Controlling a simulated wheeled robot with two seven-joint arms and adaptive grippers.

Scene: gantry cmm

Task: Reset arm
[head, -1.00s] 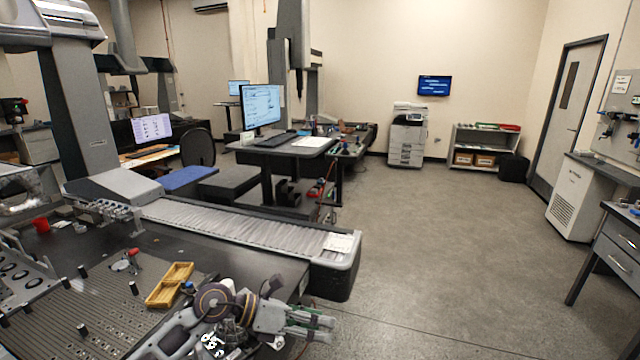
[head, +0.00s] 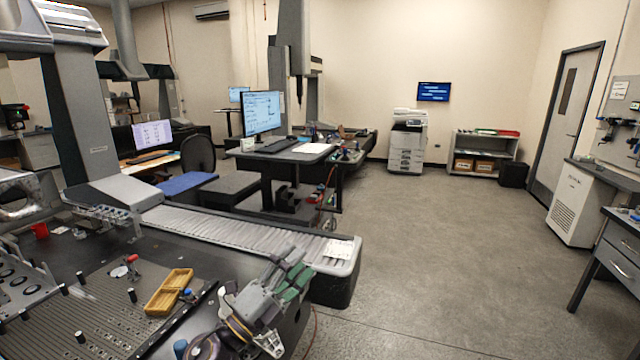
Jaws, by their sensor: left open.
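My left gripper (head: 289,278) is in the lower middle of the head view, above the right edge of the black machine table (head: 140,252). Its fingers point up and to the right, apart, with nothing seen between them. The arm comes up from the bottom edge of the picture. A yellow two-part tray (head: 168,291) lies on the table just left of the gripper, apart from it. My right gripper is not in view.
The pleated way cover (head: 225,235) runs behind the gripper to a dark end block (head: 335,290). A perforated fixture plate (head: 85,320) with black posts is at lower left. A red cup (head: 40,231) stands farther left. Open grey floor (head: 450,260) lies to the right.

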